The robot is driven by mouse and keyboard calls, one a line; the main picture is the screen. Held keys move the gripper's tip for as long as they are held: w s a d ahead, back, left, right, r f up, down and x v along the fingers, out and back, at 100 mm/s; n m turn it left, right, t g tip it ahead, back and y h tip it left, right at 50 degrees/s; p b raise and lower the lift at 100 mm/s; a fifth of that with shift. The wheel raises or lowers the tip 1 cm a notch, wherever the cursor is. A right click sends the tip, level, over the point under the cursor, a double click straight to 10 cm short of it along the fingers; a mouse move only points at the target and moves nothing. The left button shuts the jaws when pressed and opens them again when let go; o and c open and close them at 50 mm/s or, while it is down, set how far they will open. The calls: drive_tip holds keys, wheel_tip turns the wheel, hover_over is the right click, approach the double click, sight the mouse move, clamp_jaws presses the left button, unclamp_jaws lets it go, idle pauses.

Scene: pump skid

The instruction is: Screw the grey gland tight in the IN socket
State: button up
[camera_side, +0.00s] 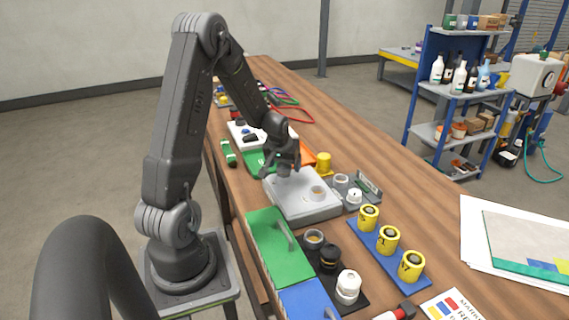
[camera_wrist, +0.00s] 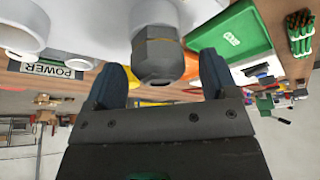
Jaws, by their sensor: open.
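The grey gland (camera_wrist: 158,55), dark with a hex-shaped nut, shows at the top middle of the wrist view, set against a pale round socket (camera_wrist: 190,66). My gripper (camera_wrist: 160,80) is open, with one dark finger on each side of the gland and visible gaps between. In the side view my gripper (camera_side: 284,168) points down over the left part of a light grey box (camera_side: 302,208) and hides most of what is under it. I cannot read an IN label.
A POWER label (camera_wrist: 46,69) and white cylinders (camera_wrist: 60,28) lie left in the wrist view. A green box (camera_wrist: 230,38) is at right.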

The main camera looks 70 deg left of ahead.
drive_tip(key=shift+n, duration=0.5)
drive_tip(key=shift+n+g, duration=0.3)
drive_tip(key=shift+n+g+y, duration=0.5)
drive_tip(key=shift+n+g, duration=0.3)
drive_tip(key=shift+n, duration=1.3)
drive_tip(key=c, duration=1)
drive_tip(key=shift+m+t+h, duration=0.5)
drive_tip(key=shift+m+t, duration=0.3)
drive_tip(key=shift+m, duration=1.5)
drive_tip(key=shift+m, duration=0.3)
drive_tip(key=shift+m+t+h, duration=0.4)
drive_tip(key=shift+m+t, duration=0.1)
drive_tip(key=shift+m, duration=0.9)
